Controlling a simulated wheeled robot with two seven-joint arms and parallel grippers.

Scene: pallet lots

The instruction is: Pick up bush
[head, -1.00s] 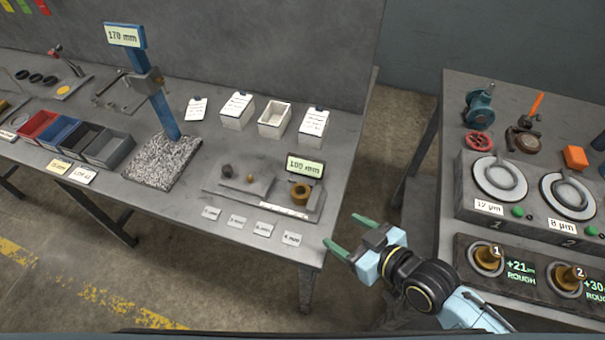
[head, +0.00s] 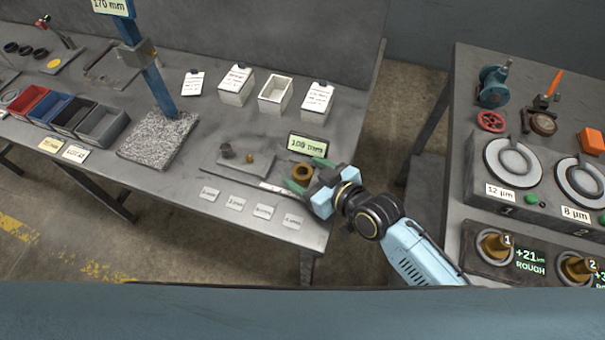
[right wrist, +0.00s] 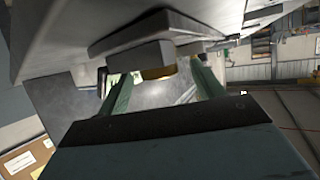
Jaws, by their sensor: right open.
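The bush (head: 303,172), a short brass-coloured ring, stands upright at the right end of the grey gauge plate on the left bench, by the 100 mm display (head: 308,144). My right gripper (head: 307,176) is open, with one green finger on the far side of the bush and one on the near side; I cannot tell whether they touch it. In the right wrist view a brass-coloured patch (right wrist: 158,73) shows between the green fingers, partly hidden by a grey block. My left gripper is not in view.
Small grey pieces stand on the plate (head: 235,160) left of the bush. Several label cards (head: 236,202) lie in front. White boxes (head: 275,95) stand behind. The right bench holds two brass-coloured pieces (head: 492,245) at numbered stations and round plates (head: 512,163).

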